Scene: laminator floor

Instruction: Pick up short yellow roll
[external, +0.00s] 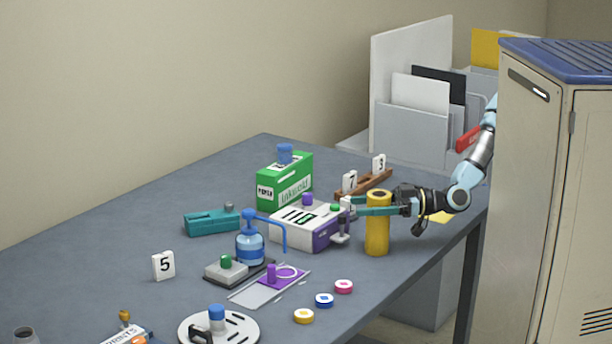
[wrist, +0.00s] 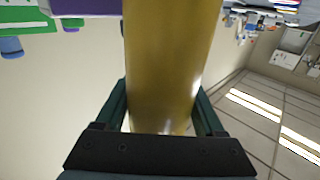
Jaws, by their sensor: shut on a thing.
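The short yellow roll (external: 377,236) stands upright near the right edge of the table, with a dark hole in its top. My gripper (external: 372,211) reaches in from the right and is shut around the roll's upper part. In the wrist view the yellow roll (wrist: 170,70) fills the middle, between the two green fingers of my gripper (wrist: 165,110). The roll's lower end is at or close to the table top; I cannot tell whether it touches.
A white and purple device (external: 308,229) is close left of the roll. Behind are a green box (external: 285,183) and a wooden rack (external: 365,186) with number tiles. Small round discs (external: 324,300) lie in front. A tall cabinet (external: 535,190) stands at the right.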

